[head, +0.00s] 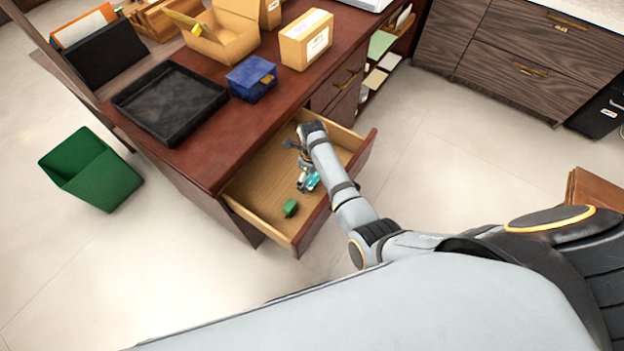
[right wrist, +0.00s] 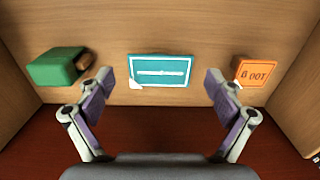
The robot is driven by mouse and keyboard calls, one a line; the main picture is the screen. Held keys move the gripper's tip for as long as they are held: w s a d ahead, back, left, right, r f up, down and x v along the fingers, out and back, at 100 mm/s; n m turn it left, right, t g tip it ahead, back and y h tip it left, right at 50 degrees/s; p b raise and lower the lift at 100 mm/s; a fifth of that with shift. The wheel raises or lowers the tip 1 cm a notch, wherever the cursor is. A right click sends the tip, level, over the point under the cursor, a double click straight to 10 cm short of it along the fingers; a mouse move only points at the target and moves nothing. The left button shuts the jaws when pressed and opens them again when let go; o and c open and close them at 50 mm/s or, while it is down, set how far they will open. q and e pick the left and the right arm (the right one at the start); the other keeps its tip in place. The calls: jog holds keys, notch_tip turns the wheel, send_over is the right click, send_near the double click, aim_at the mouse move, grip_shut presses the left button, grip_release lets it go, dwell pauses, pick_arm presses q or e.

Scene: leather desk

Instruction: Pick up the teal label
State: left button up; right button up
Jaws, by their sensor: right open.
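The teal label (right wrist: 161,64) is a flat rectangle with a pale line of writing, lying on the wooden floor of the open drawer. In the head view it shows as a small teal patch (head: 311,181) partly hidden by my right gripper. My right gripper (head: 303,167) reaches down into the drawer. In the right wrist view its two fingers (right wrist: 158,82) are spread wide, with the label framed between and beyond the tips. Nothing is held between them. My left gripper is not in view.
In the open drawer (head: 255,193), a green block-like item (right wrist: 55,69) lies left of the label and an orange label (right wrist: 256,73) lies right. The drawer walls close in the sides. On the desk stand a black tray (head: 160,97) and a blue box (head: 251,78).

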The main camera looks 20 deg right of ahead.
aim_at(312, 180)
jog(key=shift+c, duration=0.3)
jog(key=c, duration=0.7)
jog(key=shift+c, duration=0.2)
jog(key=shift+r, duration=0.1)
notch_tip(312, 180, up, 11)
jog(key=p, duration=1.1)
